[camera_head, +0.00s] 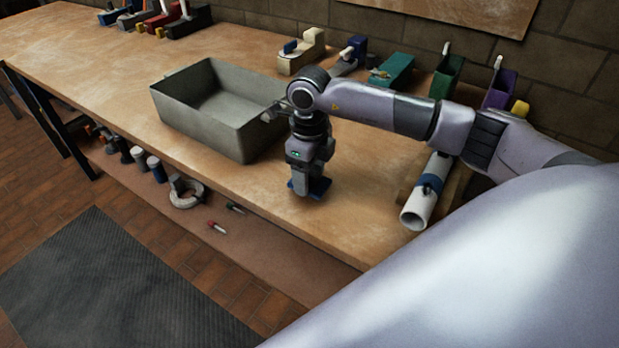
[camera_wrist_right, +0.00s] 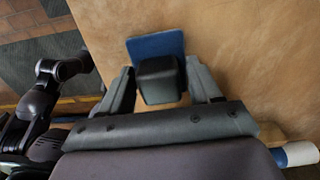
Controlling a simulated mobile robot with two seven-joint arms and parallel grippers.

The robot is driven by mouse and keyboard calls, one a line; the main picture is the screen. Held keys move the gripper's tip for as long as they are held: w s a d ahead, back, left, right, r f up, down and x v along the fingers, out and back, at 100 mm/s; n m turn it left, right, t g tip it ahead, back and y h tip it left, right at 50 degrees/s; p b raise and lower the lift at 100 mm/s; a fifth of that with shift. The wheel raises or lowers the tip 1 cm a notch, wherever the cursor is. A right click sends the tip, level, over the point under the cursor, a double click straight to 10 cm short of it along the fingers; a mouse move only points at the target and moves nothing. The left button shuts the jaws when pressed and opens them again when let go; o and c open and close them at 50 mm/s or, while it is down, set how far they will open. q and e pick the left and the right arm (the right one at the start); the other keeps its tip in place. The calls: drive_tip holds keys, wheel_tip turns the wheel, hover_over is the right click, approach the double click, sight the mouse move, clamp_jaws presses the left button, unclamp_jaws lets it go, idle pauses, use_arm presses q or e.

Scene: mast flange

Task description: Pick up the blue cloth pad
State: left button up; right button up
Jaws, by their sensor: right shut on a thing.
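The blue cloth pad (camera_head: 318,189) is at the front part of the workbench, under my right gripper (camera_head: 308,180). In the right wrist view the pad's blue corner (camera_wrist_right: 157,44) shows beyond a dark block (camera_wrist_right: 158,78) that sits on it. My right gripper (camera_wrist_right: 158,80) points down, with one finger on each side of this block, shut on it. The rest of the pad is hidden by the block and gripper. I cannot tell whether the pad touches the bench. My left gripper does not show in the head view.
A grey open bin (camera_head: 240,135) stands left of my right gripper. A white tube with a blue band (camera_head: 420,203) lies to the right. Several tools and holders, including a green box (camera_head: 393,70), line the wall. The bench (camera_head: 345,215) is clear around the pad.

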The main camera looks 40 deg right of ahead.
wheel_tip(320, 180, up, 18)
drive_tip(key=shift+r, duration=0.15)
